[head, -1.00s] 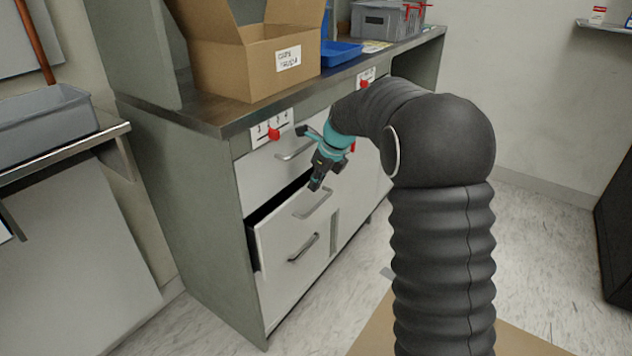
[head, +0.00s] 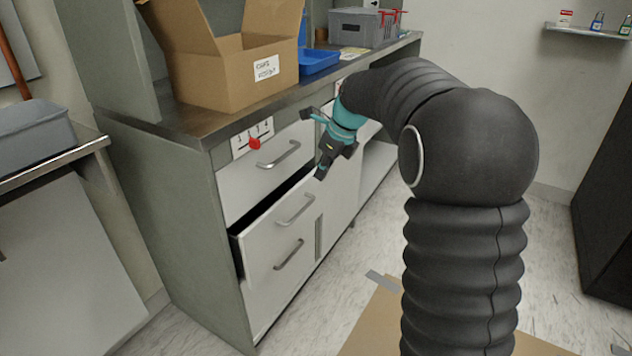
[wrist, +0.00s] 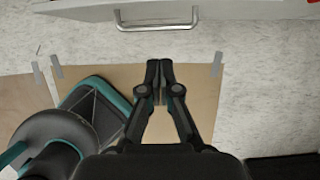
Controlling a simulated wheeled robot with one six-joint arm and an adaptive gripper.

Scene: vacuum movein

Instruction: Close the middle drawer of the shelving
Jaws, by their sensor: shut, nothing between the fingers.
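The shelving's middle drawer (head: 272,228) stands pulled out, its pale front ahead of the cabinet face and a dark gap along its top and left side.
An open cardboard box (head: 235,75), a blue tray (head: 319,62) and a grey crate (head: 362,28) stand on the counter. A red knob (head: 255,143) sits above the top drawer. A side table with a grey bin (head: 35,132) is at left. A dark cabinet stands far right.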

